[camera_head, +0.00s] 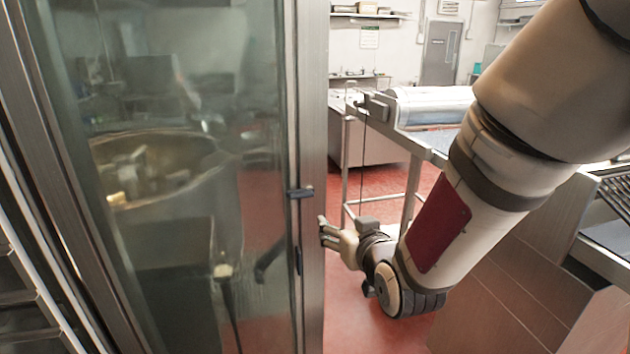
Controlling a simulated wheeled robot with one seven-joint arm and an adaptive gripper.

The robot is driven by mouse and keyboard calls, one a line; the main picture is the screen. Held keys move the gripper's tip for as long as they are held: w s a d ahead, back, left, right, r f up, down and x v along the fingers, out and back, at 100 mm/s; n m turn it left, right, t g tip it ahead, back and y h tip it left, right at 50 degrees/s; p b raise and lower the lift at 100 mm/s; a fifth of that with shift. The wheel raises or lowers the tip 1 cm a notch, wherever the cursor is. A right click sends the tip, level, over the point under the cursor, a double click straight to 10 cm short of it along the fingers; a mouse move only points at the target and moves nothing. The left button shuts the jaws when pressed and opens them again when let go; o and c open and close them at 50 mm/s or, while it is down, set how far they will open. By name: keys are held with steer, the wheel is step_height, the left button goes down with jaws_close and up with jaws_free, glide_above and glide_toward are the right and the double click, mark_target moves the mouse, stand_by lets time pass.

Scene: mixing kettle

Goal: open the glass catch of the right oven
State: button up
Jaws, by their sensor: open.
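The glass door (190,90) of the oven fills the left half of the view, swung out at an angle in a metal frame (312,120). A small dark catch (300,193) sticks out sideways from the inner edge of that frame. A second dark fitting (299,261) sits lower on the same edge. My gripper (324,232) is open and empty beside the outer right edge of the frame, below the height of the catch. Its fingers point left toward the frame. I cannot tell whether they touch it.
A metal table (418,150) with a shiny roll-shaped cover (432,105) stands behind my arm. Brown panels (510,275) stand at the lower right, near a dark rack (617,192). Red floor (375,183) shows between the door and the table. Oven rack rails (25,270) line the far left.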

steer(key=s+a+r+t+y+p, duration=0.2)
steer(key=s+a+t+p, duration=0.1)
steer(key=s+a, duration=0.15)
steer(key=b, duration=0.9)
glide_toward(303, 196)
steer(key=shift+n, duration=0.4)
steer(key=x, duration=0.4)
steer(key=shift+f, duration=0.1)
steer(key=shift+b+x, duration=0.3)
steer(key=shift+x, duration=2.35)
steer(key=shift+c, duration=0.3)
